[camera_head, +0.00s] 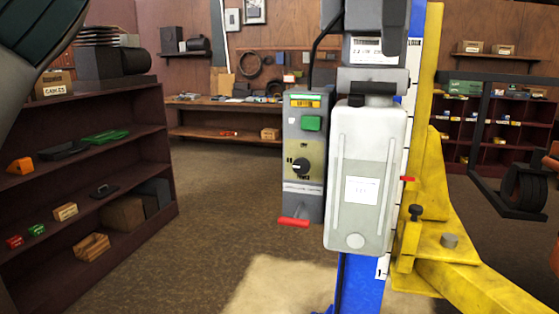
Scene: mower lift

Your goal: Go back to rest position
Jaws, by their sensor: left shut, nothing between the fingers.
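A dark, ribbed part of my left gripper (40,28) fills the top left corner, close to the camera and cut off by the frame edge. It is shut and holds nothing. It is in front of the shelf on the left and apart from the lift. My right gripper is not in view. The lift's control box (304,155) has a green button (312,123), a black power knob (300,166) and a red handle (294,221). A grey-white tank-like unit (366,180) hangs beside it on the blue post (360,285).
A dark shelf (150,130) with boxes and tools stands on the left. A workbench (225,104) runs along the back wall. The yellow lift arm (470,280) reaches out at the lower right. Open floor (215,215) lies between shelf and lift.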

